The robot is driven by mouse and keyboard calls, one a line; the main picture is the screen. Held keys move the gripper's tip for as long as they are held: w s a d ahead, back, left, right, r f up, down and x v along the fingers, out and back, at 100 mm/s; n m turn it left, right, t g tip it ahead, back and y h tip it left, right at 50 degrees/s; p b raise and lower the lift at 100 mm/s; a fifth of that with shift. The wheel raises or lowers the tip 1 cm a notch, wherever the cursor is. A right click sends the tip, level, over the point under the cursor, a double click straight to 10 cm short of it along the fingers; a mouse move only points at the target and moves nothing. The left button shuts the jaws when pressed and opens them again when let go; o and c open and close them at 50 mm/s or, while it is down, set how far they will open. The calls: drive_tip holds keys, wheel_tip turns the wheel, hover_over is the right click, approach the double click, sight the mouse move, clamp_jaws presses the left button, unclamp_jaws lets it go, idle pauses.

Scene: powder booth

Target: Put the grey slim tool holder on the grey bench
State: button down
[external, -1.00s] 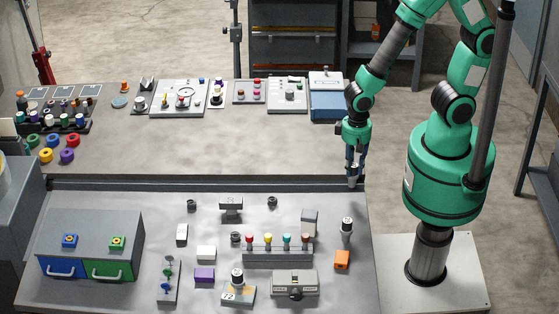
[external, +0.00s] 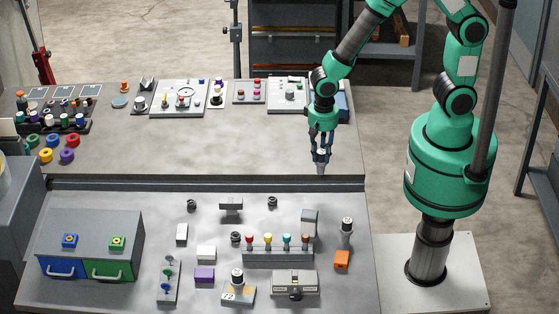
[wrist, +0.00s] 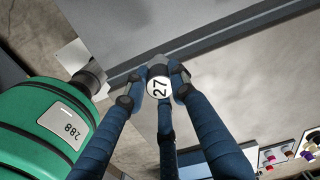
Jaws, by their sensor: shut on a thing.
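My gripper (external: 321,156) is shut on a small slim grey tool holder (external: 321,168), which hangs below the fingertips. In the wrist view, the tool holder's round white face (wrist: 160,88) marked 27 shows between the blue fingers of my gripper (wrist: 156,82). The rest of it is mostly hidden. In the external view, the holder appears over the front right part of the grey back bench (external: 220,152), near its front edge. I cannot tell its exact height above the surface.
The middle of the back bench is bare; panels with knobs (external: 178,110) line its rear, a blue box (external: 343,108) right. The front bench (external: 345,290) holds a rack (external: 278,257), a drawer unit (external: 90,230) and two numbered holders (external: 346,232) (external: 237,280).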

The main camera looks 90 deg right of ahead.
drive_tip(key=w+d+m+p, duration=0.4)
drive_tip(key=w+d+m, duration=0.2)
drive_tip(key=w, duration=0.6)
drive_tip(key=w+d+r+m+p, duration=0.1)
drive_tip(key=w+d+m+p, duration=0.4)
drive_tip(key=w+d, duration=0.5)
drive_tip(key=shift+w+d+r+m, duration=0.25)
drive_tip(key=shift+w+d+m, duration=0.05)
drive_tip(key=shift+w+m, duration=0.55)
drive_tip(key=shift+w, duration=0.1)
drive_tip(key=w+d+f+p, duration=0.1)
drive_tip(key=w+d+p, duration=0.1)
drive_tip(key=w, duration=1.3)
drive_tip(key=shift+w+f, duration=0.25)
drive_tip(key=shift+w, duration=0.1)
drive_tip(key=shift+p, duration=0.3)
drive_tip(key=shift+f+p, duration=0.4)
drive_tip(key=shift+f, duration=1.3)
drive_tip(key=shift+f, duration=0.15)
